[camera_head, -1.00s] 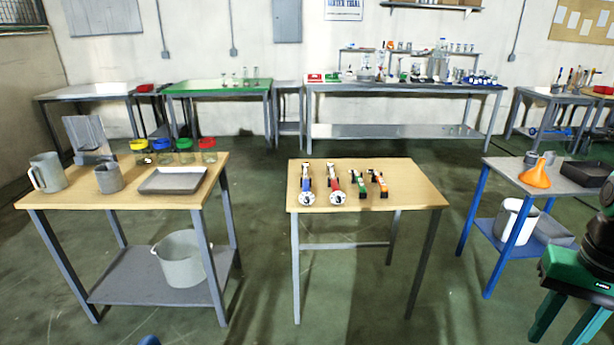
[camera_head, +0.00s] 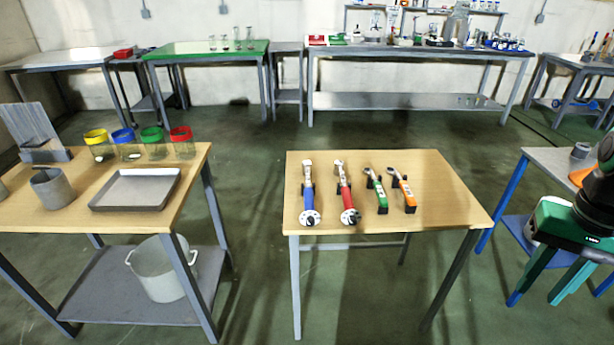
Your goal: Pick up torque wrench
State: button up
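Several tools lie side by side on the wooden table (camera_head: 440,185) in the middle. A blue-handled wrench (camera_head: 309,197) and a red-handled wrench (camera_head: 346,195) are long, with metal heads at the far end and round white ends near the front. These two look like torque wrenches. A shorter green tool (camera_head: 376,188) and an orange tool (camera_head: 402,188) lie to their right. My gripper (camera_head: 575,297) is at the right edge, partly cut off, to the right of the wooden table and well away from the tools. Its fingers look apart, with nothing seen between them.
A left table (camera_head: 100,222) holds a grey tray (camera_head: 136,188), a mug (camera_head: 52,187) and jars with coloured lids. A pot (camera_head: 162,268) sits on its shelf. A blue-legged table (camera_head: 545,160) stands at right, behind my gripper. Floor between the tables is clear.

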aim_at(309, 205)
jog(key=i, duration=0.85)
jog(key=z, duration=0.45)
